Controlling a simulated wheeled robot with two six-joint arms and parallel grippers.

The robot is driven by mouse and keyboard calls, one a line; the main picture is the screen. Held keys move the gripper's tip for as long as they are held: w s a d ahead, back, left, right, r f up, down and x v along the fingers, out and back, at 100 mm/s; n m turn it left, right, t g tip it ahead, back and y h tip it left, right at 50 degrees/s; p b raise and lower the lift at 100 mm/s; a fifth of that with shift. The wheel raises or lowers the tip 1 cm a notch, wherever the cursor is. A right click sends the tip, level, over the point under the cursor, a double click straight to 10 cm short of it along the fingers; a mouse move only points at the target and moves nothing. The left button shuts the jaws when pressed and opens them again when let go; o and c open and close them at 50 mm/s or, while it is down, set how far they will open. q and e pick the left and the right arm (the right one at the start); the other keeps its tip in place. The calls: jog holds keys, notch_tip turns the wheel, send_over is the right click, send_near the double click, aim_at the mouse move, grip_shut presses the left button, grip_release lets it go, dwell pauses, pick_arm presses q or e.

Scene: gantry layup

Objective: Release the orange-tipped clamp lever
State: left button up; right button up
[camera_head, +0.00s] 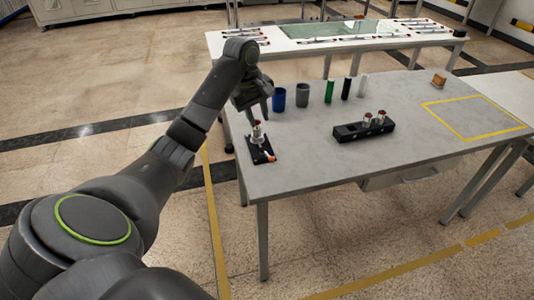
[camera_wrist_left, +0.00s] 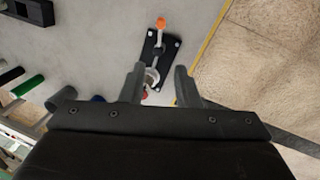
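The clamp has a black base plate (camera_head: 256,151) at the left end of the grey table. Its orange lever tip (camera_head: 270,156) lies at the near side. A silver part with a red top stands at its far end. In the left wrist view the orange tip (camera_wrist_left: 160,22) is at the top, with the silver lever running down from it and a red part between the fingers. My left gripper (camera_wrist_left: 159,72) is open and empty, its fingers apart on either side of the clamp's red end. In the head view this gripper (camera_head: 266,112) hangs above the clamp. My right gripper is not in view.
A blue cup (camera_head: 279,100), a grey cup (camera_head: 302,95) and green, black and white cylinders stand along the far edge. A black block (camera_head: 350,133) with silver-and-red pieces lies mid-table. A yellow outlined area (camera_head: 428,108) is at the right. Another table stands behind.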

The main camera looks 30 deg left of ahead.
aim_at(268, 155)
pick_arm(q)
jog(key=w+f, duration=0.1)
jog(key=f, duration=0.4)
jog(key=d+f, duration=0.1)
jog(key=f, duration=0.4)
jog(key=w+f+p, duration=0.1)
jog(key=f, duration=0.3)
jog(key=shift+w+d+f, duration=0.15)
jog(key=shift+w+f, duration=0.15)
jog(key=shift+f, duration=0.1)
jog(key=shift+c, duration=0.4)
grip_shut()
